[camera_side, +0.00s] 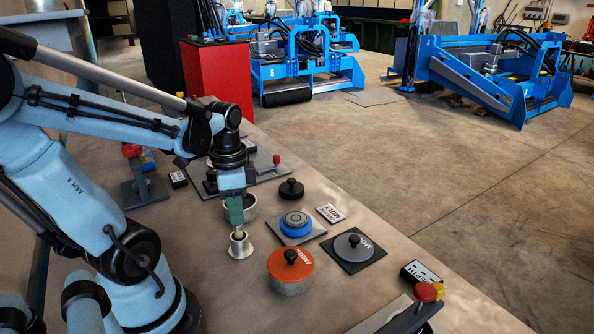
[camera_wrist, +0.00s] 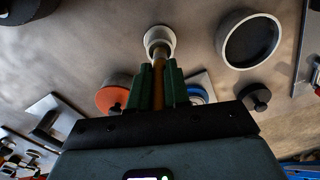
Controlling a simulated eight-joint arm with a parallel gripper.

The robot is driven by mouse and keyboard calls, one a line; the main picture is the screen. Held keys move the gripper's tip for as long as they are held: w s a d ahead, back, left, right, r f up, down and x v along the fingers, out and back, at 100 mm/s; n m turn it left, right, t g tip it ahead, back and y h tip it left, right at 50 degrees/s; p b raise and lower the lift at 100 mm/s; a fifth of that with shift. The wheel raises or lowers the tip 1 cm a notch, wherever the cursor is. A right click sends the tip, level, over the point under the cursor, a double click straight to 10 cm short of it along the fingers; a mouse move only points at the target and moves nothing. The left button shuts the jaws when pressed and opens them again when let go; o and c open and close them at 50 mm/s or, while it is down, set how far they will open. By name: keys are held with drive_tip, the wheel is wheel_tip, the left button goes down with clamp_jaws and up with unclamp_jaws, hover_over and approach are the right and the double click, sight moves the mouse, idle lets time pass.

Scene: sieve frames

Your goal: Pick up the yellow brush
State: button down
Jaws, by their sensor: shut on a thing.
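The yellow brush (camera_wrist: 158,76) shows as a yellow-brown handle between the two green fingers in the wrist view. My gripper (camera_wrist: 160,72) is shut on this handle. The handle's lower end is at the mouth of a small pale flanged cup (camera_wrist: 160,39). In the side view my gripper (camera_side: 235,222) points straight down above the same cup (camera_side: 240,245), with a short bit of the brush (camera_side: 238,235) showing between them. The bristles are hidden, and I cannot tell how deep the brush sits in the cup.
An orange-lidded pot (camera_side: 291,270) stands right of the cup. A blue-grey round piece (camera_side: 296,225), a grey knobbed disc (camera_side: 353,246) and a black knob (camera_side: 291,189) stand beyond. An open ring-shaped dish (camera_wrist: 250,40) is close by. A red-knobbed lever (camera_side: 425,294) is at the front right.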

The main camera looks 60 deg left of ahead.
drive_tip(key=d+r, duration=0.7)
drive_tip(key=d, duration=0.4)
drive_tip(key=shift+d, duration=0.35)
drive_tip(key=w+a+f, duration=0.1)
drive_tip(key=w+a, duration=0.2)
drive_tip(key=a, duration=0.9)
drive_tip(key=w+a+f, duration=0.1)
drive_tip(key=w+a, duration=0.1)
drive_tip(key=a, duration=1)
drive_tip(key=shift+w+a+f, duration=0.1)
drive_tip(key=shift+f, duration=1.3)
drive_tip(key=shift+w+f, duration=0.1)
drive_tip(key=shift+f, duration=1.25)
drive_tip(key=shift+f, duration=0.6)
wheel_tip(320, 180, up, 7)
